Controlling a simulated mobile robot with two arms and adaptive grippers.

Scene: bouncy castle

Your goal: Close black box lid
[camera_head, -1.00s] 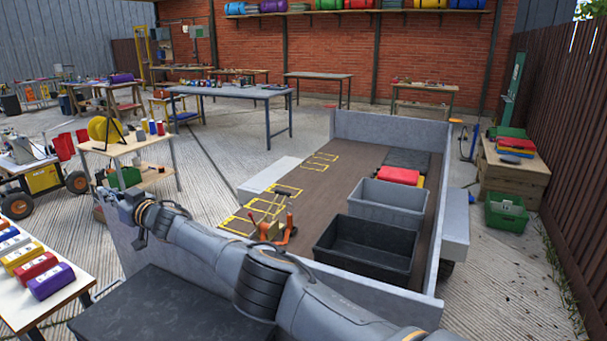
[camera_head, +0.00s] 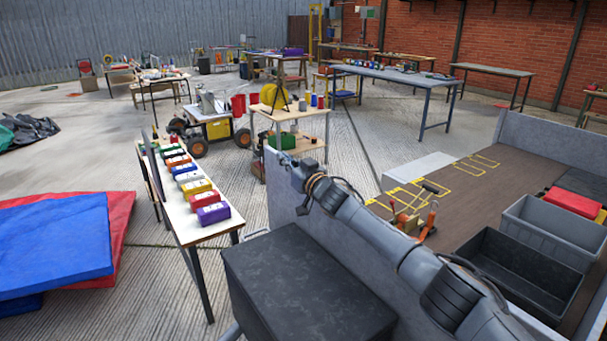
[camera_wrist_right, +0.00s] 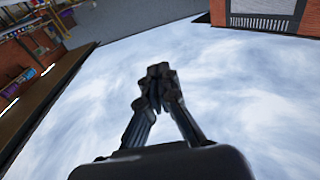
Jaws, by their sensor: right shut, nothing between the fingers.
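A black box (camera_head: 312,292) stands at the bottom middle of the head view, outside the trailer's grey wall. Its top looks flat and covered, so its lid appears down; its near lower part is cut off by the frame. My right arm comes in from the lower right, and my right gripper (camera_head: 300,186) is beyond the box, near the left end of the trailer wall, apart from the box. In the right wrist view the right gripper (camera_wrist_right: 158,84) is shut and empty, with cloudy sky behind it. My left gripper is not in view.
The trailer bed (camera_head: 470,190) holds a dark open crate (camera_head: 505,285), a grey crate (camera_head: 560,228) and a red item (camera_head: 573,202). A white table (camera_head: 180,212) with coloured packs stands left of the box. Blue and red mats (camera_head: 60,245) lie at far left. Concrete between is clear.

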